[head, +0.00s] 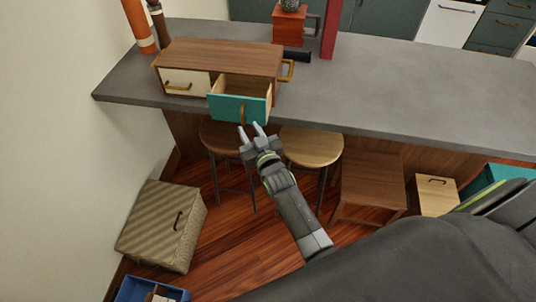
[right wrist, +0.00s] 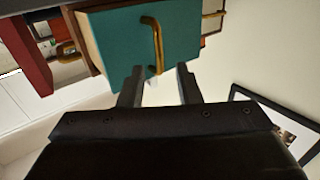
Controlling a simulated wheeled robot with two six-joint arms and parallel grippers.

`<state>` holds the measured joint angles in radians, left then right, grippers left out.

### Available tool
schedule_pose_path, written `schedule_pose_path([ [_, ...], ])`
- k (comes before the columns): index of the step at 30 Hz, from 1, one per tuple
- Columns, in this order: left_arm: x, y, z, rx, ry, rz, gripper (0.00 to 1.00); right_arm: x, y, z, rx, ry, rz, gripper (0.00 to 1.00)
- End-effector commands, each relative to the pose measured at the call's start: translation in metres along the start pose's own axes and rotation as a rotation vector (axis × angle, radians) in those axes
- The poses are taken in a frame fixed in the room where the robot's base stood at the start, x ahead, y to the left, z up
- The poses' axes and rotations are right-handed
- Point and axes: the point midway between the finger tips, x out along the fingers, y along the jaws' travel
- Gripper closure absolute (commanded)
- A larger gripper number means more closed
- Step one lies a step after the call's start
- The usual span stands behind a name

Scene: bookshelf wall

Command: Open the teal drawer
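The teal drawer (head: 227,107) is pulled partly out of the wooden cabinet (head: 215,57) on the grey counter. Its inside shows from above. Its brass handle (head: 242,114) stands upright on the teal front. My right gripper (head: 250,130) is just in front of the drawer, with its two fingers apart and nothing between them that I can make out in the head view. In the right wrist view the teal front (right wrist: 185,35) fills the top middle, and the brass handle (right wrist: 156,45) shows just beyond the open fingers. My left gripper is not in view.
A cream drawer (head: 185,82) beside the teal one is shut. Stools (head: 311,145) stand under the counter edge. A woven box (head: 160,225) and a blue bin (head: 150,290) are on the floor at left. The counter (head: 400,95) to the right is clear.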

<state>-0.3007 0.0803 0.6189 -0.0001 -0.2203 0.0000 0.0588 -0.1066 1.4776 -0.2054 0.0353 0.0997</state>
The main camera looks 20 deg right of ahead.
Motion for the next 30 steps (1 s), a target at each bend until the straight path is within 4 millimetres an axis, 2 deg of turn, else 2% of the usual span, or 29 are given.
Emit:
schedule_pose_path([
  [1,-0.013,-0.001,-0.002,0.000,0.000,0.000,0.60,-0.006,0.000,-0.005,0.000,-0.003,0.000,0.69],
  [3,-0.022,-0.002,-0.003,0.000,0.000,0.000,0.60,-0.012,-0.001,-0.006,-0.001,-0.003,-0.001,0.69],
  [7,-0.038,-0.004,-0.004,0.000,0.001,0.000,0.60,-0.041,0.000,-0.005,-0.001,-0.004,0.000,0.69],
  [12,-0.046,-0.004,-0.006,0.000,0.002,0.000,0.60,-0.078,0.000,-0.002,0.000,-0.004,0.001,0.69],
  [18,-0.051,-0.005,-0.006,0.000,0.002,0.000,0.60,-0.110,0.000,0.000,-0.001,-0.001,0.000,0.69],
  [24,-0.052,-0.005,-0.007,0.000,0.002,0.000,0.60,-0.125,0.000,0.000,0.000,0.000,-0.001,0.69],
  [30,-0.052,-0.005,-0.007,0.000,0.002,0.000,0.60,-0.126,0.000,0.000,0.000,0.001,-0.001,0.69],
])
